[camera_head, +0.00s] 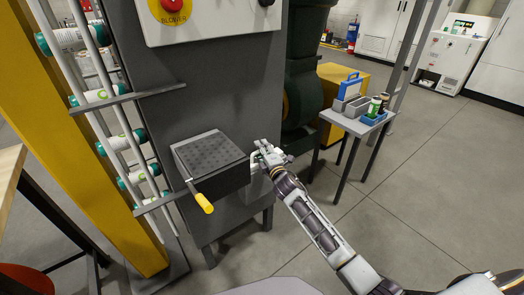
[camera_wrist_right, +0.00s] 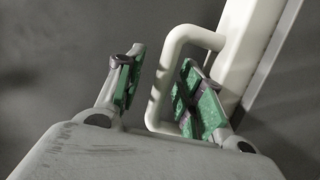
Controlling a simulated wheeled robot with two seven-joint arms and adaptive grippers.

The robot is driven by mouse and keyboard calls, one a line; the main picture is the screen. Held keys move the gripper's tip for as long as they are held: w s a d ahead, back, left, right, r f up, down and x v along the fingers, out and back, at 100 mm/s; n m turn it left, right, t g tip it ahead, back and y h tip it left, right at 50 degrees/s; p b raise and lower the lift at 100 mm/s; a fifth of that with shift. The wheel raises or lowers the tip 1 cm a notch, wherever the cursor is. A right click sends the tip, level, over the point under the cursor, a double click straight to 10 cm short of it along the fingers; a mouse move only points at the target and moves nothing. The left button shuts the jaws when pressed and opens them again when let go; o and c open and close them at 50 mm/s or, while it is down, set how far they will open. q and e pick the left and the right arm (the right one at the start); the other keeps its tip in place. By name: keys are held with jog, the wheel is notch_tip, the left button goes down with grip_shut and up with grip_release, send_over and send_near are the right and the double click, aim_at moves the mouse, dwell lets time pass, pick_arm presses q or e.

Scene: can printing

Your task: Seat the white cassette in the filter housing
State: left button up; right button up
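My right gripper (camera_head: 268,157) is at the right side of the dark box with a perforated lid (camera_head: 208,152), apparently the filter housing, on the grey machine. In the right wrist view the gripper (camera_wrist_right: 160,88) is open. Its green-padded fingers stand on either side of the bar of a white looped handle (camera_wrist_right: 158,85), with gaps visible. The handle joins a long white part (camera_wrist_right: 242,50), apparently the white cassette. In the head view the cassette is mostly hidden by the gripper and box, so how deep it sits cannot be told. My left gripper is not in view.
A lever with a yellow grip (camera_head: 204,203) sticks out at the box's front. A can rack (camera_head: 112,143) stands at the left. The floor (camera_head: 440,170) at the right is clear.

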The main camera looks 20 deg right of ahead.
jog(key=shift+f, duration=0.15)
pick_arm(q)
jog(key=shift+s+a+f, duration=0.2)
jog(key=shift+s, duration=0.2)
pick_arm(e)
jog(key=shift+s, duration=0.2)
jog(key=shift+s+d, duration=0.1)
jog(key=shift+s, duration=0.65)
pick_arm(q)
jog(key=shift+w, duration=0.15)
pick_arm(e)
jog(key=s+d, duration=0.1)
jog(key=s, duration=0.9)
dwell(0.5)
